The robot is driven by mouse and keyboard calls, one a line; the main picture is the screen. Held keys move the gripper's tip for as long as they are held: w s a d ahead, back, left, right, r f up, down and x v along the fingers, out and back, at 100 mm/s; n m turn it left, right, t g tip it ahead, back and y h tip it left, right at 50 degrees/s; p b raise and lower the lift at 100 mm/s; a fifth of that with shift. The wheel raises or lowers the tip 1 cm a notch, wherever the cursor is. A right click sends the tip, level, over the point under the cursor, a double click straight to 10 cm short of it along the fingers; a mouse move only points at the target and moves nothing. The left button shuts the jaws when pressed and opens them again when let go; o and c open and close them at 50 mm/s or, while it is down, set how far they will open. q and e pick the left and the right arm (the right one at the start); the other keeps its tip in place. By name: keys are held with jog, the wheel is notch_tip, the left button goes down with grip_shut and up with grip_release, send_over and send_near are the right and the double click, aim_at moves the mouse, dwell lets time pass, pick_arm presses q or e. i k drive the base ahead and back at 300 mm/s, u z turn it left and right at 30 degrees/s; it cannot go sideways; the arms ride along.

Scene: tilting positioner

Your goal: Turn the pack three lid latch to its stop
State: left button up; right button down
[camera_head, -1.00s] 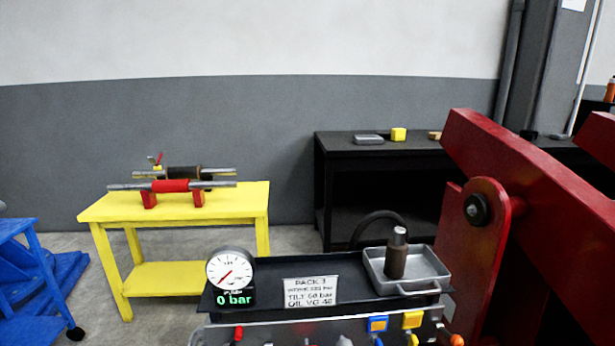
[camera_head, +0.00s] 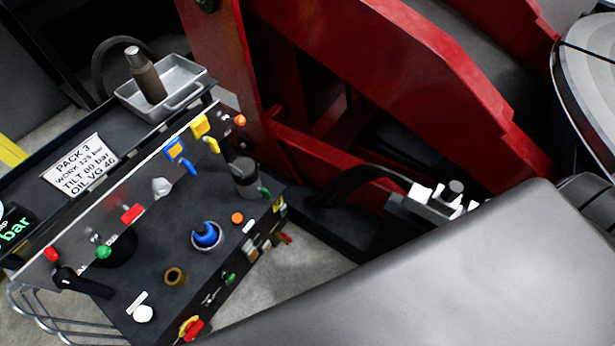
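The pack three unit (camera_head: 150,255) stands at the left in the head view, tilted in the picture, with a white sign (camera_head: 78,165) reading PACK 3. Its dark top carries a blue-capped fitting (camera_head: 206,235), a brass-coloured ring (camera_head: 174,277), a white knob (camera_head: 143,314) and a black handle (camera_head: 82,284) at the left. A red and yellow knob (camera_head: 190,328) sits low on the front edge. I cannot tell which of these parts is the lid latch. Neither of my grippers is in view.
A grey metal tray (camera_head: 185,90) with a dark bottle (camera_head: 146,77) sits on the back shelf. Red steel beams (camera_head: 400,60) stand behind and to the right. A large smooth grey shape covers the lower right and hides what is behind it. Some bare floor (camera_head: 310,245) shows.

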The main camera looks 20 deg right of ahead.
aim_at(265, 193)
jog(key=z, duration=0.55)
jog(key=k, duration=0.9)
jog(key=z, duration=0.85)
